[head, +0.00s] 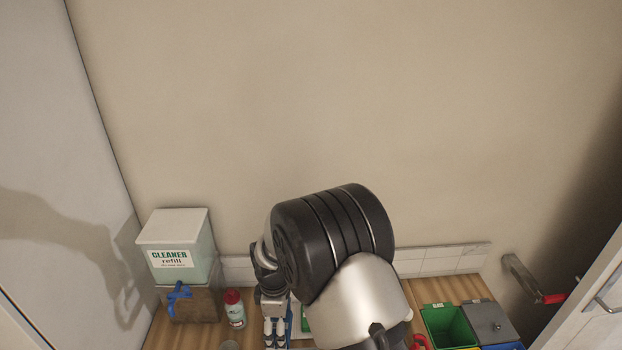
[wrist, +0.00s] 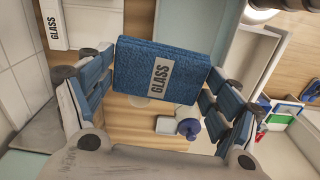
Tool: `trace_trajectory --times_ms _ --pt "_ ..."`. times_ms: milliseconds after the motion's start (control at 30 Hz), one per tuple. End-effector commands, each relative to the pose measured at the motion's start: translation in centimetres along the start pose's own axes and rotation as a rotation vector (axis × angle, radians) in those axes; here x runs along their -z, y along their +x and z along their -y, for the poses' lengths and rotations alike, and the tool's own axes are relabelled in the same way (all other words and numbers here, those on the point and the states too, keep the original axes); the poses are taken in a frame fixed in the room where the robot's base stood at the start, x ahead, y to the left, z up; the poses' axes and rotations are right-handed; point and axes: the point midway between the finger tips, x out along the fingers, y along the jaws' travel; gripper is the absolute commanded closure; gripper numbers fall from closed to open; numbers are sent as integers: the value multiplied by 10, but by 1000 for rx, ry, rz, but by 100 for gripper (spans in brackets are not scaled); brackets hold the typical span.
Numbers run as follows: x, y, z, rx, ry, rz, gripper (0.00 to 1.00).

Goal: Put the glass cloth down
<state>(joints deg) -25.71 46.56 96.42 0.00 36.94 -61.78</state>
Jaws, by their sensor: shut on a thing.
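The glass cloth (wrist: 150,82) is a folded blue textured block with a pale label reading "GLASS". It fills the space between the fingers of my gripper (wrist: 160,85) in the wrist view, and my gripper is shut on it. In the head view my gripper (head: 276,328) points down over the wooden counter, left of my dark arm joint. A narrow blue part shows beside it, but I cannot tell whether that is cloth or finger. A white strip also marked "GLASS" (wrist: 53,24) lies at the upper left of the wrist view.
A green bin (head: 447,326) and a grey-lidded bin (head: 490,322) stand at right. My arm hides the middle.

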Motion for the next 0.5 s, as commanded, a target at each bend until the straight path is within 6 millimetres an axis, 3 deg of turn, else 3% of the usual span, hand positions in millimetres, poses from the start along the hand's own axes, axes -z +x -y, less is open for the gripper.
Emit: trace_trajectory --times_ms 267,500 --pt "-55 18 -4 -1 336 0 37" --pt "-132 42 6 -1 832 -1 37"
